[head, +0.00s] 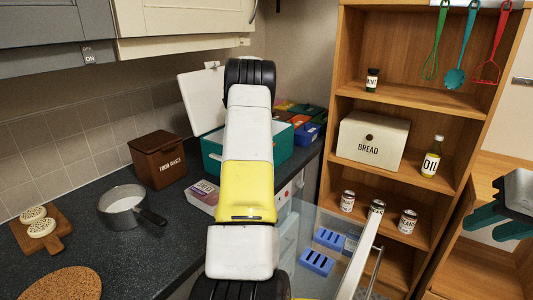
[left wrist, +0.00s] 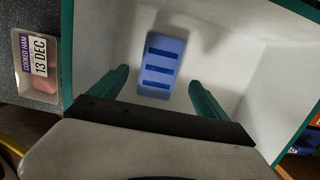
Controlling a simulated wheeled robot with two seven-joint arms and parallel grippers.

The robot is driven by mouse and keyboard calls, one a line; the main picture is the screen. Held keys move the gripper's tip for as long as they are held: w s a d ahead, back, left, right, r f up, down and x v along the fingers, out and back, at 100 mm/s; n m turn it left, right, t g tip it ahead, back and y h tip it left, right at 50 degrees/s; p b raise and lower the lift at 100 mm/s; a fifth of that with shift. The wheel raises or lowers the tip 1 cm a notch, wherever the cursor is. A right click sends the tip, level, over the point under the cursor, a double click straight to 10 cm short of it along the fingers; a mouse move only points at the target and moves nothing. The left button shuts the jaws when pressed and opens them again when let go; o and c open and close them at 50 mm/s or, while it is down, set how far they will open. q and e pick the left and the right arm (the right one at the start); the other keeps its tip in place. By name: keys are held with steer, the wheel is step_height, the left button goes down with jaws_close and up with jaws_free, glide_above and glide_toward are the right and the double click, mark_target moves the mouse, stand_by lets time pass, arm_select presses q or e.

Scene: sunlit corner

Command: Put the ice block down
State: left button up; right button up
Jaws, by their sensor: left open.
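A blue ice block (left wrist: 161,66) with dark slots lies on the white floor inside the teal cool box (left wrist: 67,45) in the left wrist view. My left gripper (left wrist: 159,80) is open over the box, its teal fingers on either side of the block with clear gaps. In the head view the cool box (head: 212,150) stands on the counter with its white lid (head: 200,98) raised; my left arm hides part of it and the left fingers. My right gripper (head: 482,230) is at the right edge, its teal fingers apart and empty.
More blue ice blocks (head: 317,262) lie in a pulled-out clear drawer (head: 350,262) below the counter. A cooked ham pack (head: 203,194) lies beside the cool box. A saucepan (head: 124,206) and a food waste bin (head: 158,160) stand left. A wooden shelf unit (head: 398,95) stands right.

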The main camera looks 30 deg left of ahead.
arm_select(q)
steer(key=s+d+r+n+t+h, duration=0.1)
steer(key=s+d+r+n, duration=0.15)
steer(key=d+r, duration=0.4)
steer(key=s+d+r+n+t, duration=0.1)
steer(key=s+d+r+n, duration=0.15)
steer(key=d+r, duration=0.45)
steer(key=s+d+r+n+t+h, duration=0.1)
steer(key=s+d+r+n, duration=0.4)
steer(key=d, duration=0.4)
steer(key=s+d+f+n+t+h, duration=0.1)
steer(key=s+d+n, duration=0.3)
steer(key=s+d, duration=0.4)
steer(key=s+d+f+n+t+h, duration=0.1)
steer(key=s+d+f+n+t, duration=0.1)
steer(key=s+d, duration=0.7)
steer(key=s+f+n, duration=0.1)
steer(key=s+n, duration=0.1)
steer(key=s, duration=0.3)
steer(key=shift+o, duration=0.4)
